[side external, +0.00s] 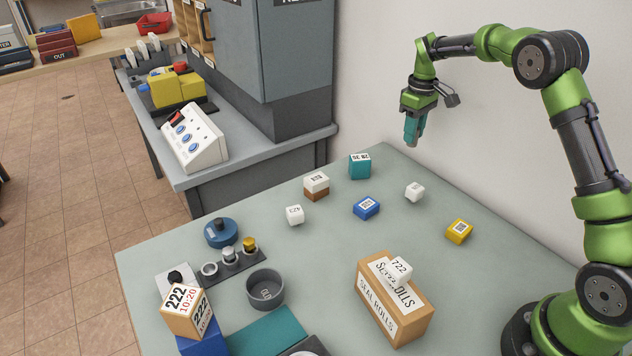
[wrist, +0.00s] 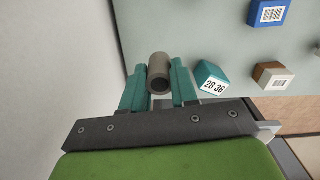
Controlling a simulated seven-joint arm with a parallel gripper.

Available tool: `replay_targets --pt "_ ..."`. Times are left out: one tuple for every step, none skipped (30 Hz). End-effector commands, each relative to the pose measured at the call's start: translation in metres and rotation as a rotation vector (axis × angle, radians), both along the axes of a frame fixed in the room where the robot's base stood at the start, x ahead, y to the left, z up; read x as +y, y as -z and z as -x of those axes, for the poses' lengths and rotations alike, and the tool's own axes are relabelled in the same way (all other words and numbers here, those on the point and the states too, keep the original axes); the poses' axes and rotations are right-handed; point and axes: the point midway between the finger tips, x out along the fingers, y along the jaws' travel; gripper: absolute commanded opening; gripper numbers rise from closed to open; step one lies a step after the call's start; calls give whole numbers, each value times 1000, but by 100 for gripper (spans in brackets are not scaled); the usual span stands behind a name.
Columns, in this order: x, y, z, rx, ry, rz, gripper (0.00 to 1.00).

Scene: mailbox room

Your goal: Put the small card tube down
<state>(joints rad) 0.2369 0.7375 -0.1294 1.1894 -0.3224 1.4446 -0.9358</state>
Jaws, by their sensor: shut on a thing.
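The small card tube (wrist: 159,72) is a grey-brown hollow cylinder, seen in the wrist view between the two teal fingers of my gripper (wrist: 158,78). One open end of the tube faces the wrist camera. My gripper (side external: 413,130) is shut on it. In the side view the fingers point down near the back corner of the grey-green table (side external: 385,165), by the wall, and hide most of the tube. Its lower end just shows below the fingertips. It looks held above the tabletop; the exact gap cannot be told.
A teal box (side external: 359,166) stands near the tube. A white cube (side external: 414,192), a blue box (side external: 367,208), a white-and-brown box (side external: 316,186) and a yellow box (side external: 459,231) are spread around. A seal rolls carton (side external: 395,305) stands in front. Bare tabletop lies between them.

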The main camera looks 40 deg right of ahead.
Motion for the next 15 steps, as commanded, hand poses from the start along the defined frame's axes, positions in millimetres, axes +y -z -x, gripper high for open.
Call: replay_targets --pt "2 6 3 5 -1 -1 0" --pt "2 11 4 7 -1 -2 0" --pt "3 19 4 8 -1 -3 0" --pt "3 25 4 7 -2 -2 0" --pt "3 32 4 9 -2 -3 0" --pt "3 39 4 6 -2 -2 0" --pt "3 44 4 5 -3 -2 0" --pt "3 49 4 5 -2 -2 0" --pt "2 54 4 5 -3 -1 0" --pt "2 57 4 4 -2 -1 0" --pt "2 59 4 4 -2 -1 0" --pt "2 61 3 2 -2 -1 0" --pt "2 63 3 2 -2 -1 0" --pt "2 65 3 2 -1 -2 0" --pt "2 69 4 3 -1 -2 0"
